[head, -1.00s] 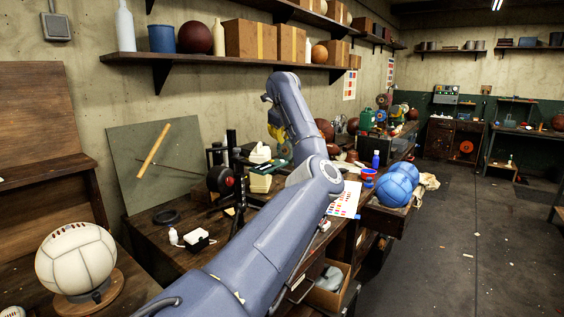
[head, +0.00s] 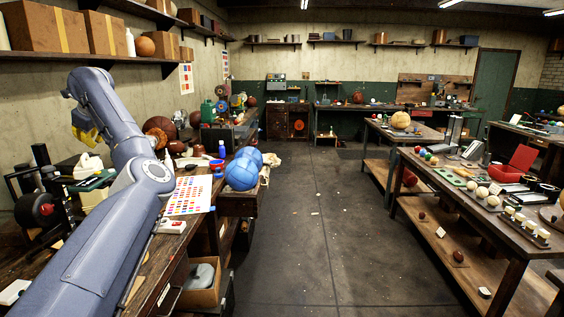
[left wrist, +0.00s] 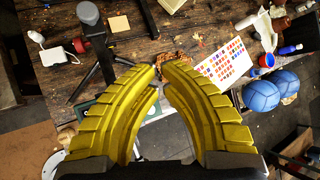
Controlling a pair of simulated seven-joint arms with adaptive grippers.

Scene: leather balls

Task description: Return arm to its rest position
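My left arm (head: 100,240) reaches up from the lower left in the head view, over the left workbench. My left gripper (head: 84,130) shows there as a small yellow part, partly hidden by the arm. In the left wrist view its two yellow fingers (left wrist: 160,72) come together at the tips with only a slight gap. Nothing is seen held between them. The fingers are above the bench top (left wrist: 205,22), and a small brown object lies beyond the tips. My right arm and right gripper are in neither view.
Blue balls (head: 243,170) sit at the bench's right end, near a colour chart (head: 188,195). A shelf (head: 130,58) with boxes hangs above the arm. The aisle floor (head: 315,220) is largely clear. A right-hand table (head: 460,205) holds balls and a red case (head: 514,163).

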